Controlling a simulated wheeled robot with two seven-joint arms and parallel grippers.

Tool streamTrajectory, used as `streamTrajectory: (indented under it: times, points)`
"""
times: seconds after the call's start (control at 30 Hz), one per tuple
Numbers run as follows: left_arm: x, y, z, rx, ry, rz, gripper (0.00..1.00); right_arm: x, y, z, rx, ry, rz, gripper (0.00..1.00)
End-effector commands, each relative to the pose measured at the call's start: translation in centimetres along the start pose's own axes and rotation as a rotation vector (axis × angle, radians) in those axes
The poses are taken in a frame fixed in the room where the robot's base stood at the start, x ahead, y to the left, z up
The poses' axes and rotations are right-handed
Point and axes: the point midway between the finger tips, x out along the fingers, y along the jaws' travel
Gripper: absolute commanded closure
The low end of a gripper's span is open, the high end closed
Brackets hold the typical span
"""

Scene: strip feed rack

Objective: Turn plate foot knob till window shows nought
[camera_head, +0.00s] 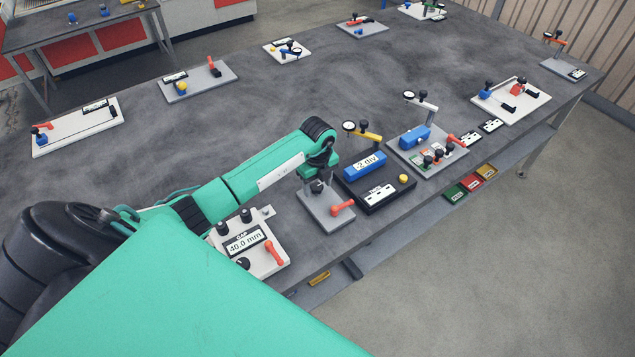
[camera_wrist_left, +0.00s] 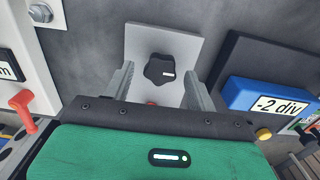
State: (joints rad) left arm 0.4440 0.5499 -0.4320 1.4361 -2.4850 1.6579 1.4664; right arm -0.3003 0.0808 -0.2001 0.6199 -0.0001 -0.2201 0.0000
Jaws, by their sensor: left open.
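A grey plate (camera_head: 328,213) near the front table edge carries a black knob (camera_head: 317,187) and a red lever (camera_head: 343,207). My left gripper (camera_wrist_left: 159,76) is open, pointing down, with one finger on each side of the knob and a gap to both. In the head view the arm partly covers this gripper (camera_head: 318,180). The blue window block (camera_head: 365,165) reads "-2 div"; it also shows in the left wrist view (camera_wrist_left: 268,97). My right gripper is out of view.
The blue block stands on a black base (camera_head: 375,195) with a yellow button (camera_head: 403,179), close right of the plate. A white gap unit (camera_head: 262,262) reading 40.0 mm stands left. A grey fixture (camera_head: 440,160) stands farther right.

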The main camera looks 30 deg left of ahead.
Motion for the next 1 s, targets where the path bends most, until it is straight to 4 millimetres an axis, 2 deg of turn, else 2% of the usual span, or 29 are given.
streamTrajectory:
  times: [0.07,0.3,0.67,1.0]
  points:
    - [0.0,0.0,0.0,0.000,0.000,0.000,0.42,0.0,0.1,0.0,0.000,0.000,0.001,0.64]
    - [0.0,0.0,0.0,0.000,0.000,0.000,0.87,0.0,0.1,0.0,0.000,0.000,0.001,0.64]
    - [0.1,0.1,0.1,0.054,-0.001,0.001,0.87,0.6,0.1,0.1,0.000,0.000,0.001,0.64]
    - [0.3,0.1,0.2,0.298,-0.004,0.001,0.87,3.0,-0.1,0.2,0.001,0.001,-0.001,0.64]
